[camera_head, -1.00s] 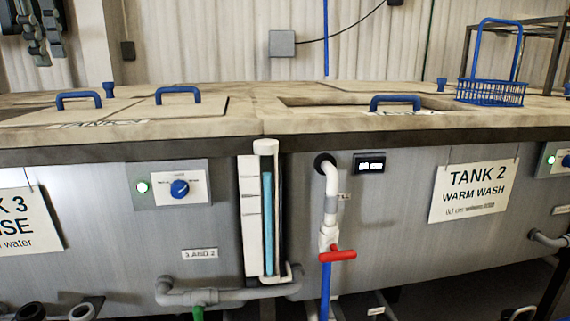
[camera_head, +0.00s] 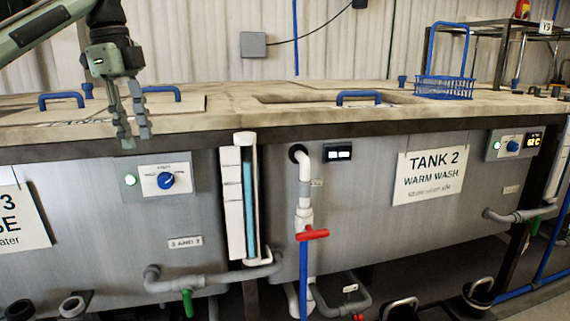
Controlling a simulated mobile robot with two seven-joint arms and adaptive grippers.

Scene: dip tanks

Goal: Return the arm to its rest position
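My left gripper (camera_head: 136,141) hangs fingers-down from the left arm, which comes in at the upper left. Its two fingers are a little apart with nothing visible between them. In the picture, the fingers lie over the front edge of the tank top, above the round blue control knob (camera_head: 165,180). I cannot tell whether they touch anything. My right gripper is not in view.
The long tank bench (camera_head: 227,107) has lids with blue handles (camera_head: 62,100). A blue wire basket (camera_head: 444,88) stands on its right part. A red-handled valve (camera_head: 312,234) and pipes stick out in front. The Tank 2 sign (camera_head: 430,175) hangs right.

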